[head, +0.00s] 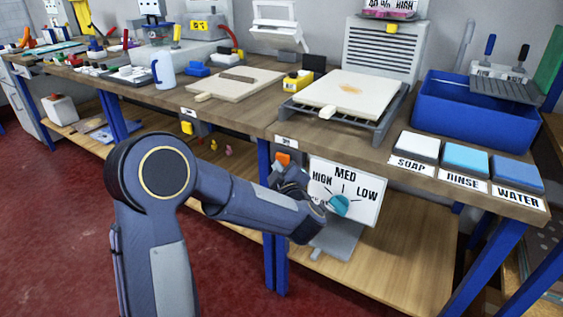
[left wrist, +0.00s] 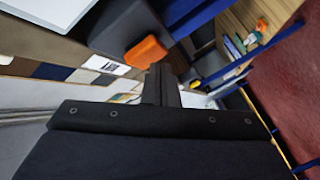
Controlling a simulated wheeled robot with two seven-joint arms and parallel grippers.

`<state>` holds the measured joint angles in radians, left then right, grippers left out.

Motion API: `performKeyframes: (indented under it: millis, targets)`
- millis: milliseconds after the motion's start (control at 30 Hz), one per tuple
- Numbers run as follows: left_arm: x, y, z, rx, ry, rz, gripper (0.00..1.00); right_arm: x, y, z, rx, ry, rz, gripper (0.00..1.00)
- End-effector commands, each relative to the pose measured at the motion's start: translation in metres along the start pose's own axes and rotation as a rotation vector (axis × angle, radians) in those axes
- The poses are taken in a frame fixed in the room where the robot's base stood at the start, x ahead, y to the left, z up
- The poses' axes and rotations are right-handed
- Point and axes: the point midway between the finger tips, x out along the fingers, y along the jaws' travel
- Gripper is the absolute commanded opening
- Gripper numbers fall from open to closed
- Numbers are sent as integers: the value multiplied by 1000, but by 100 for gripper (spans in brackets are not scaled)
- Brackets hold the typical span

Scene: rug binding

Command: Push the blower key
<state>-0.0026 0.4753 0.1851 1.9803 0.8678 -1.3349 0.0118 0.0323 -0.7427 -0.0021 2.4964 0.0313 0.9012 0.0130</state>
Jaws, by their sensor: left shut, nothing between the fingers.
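An orange key (head: 283,158) sits on a dark box under the front edge of the workbench, below a small white label too small to read. In the left wrist view the orange key (left wrist: 146,53) shows on its dark box (left wrist: 125,25), just beyond my fingers. My left gripper (head: 287,177) is shut and empty, close below the orange key; I cannot tell whether they touch. The left wrist view shows its closed fingers (left wrist: 160,82) beside the key. A second key, yellow (head: 187,128), is on a grey box further left. My right gripper is not in view.
A white dial panel (head: 372,196) marked HIGH, MED, LOW with a teal knob (head: 340,206) is right of my left gripper. The workbench edge (head: 240,122) runs above it, and a blue leg (head: 267,245) stands below. A wooden lower shelf (head: 390,270) lies underneath.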

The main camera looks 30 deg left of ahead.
Motion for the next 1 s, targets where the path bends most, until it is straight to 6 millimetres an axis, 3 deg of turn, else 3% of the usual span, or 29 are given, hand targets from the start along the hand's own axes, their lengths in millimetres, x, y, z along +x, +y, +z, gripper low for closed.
performKeyframes:
  millis: [1000]
  targets:
    - [7,5,5,0,0,0,0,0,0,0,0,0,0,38]
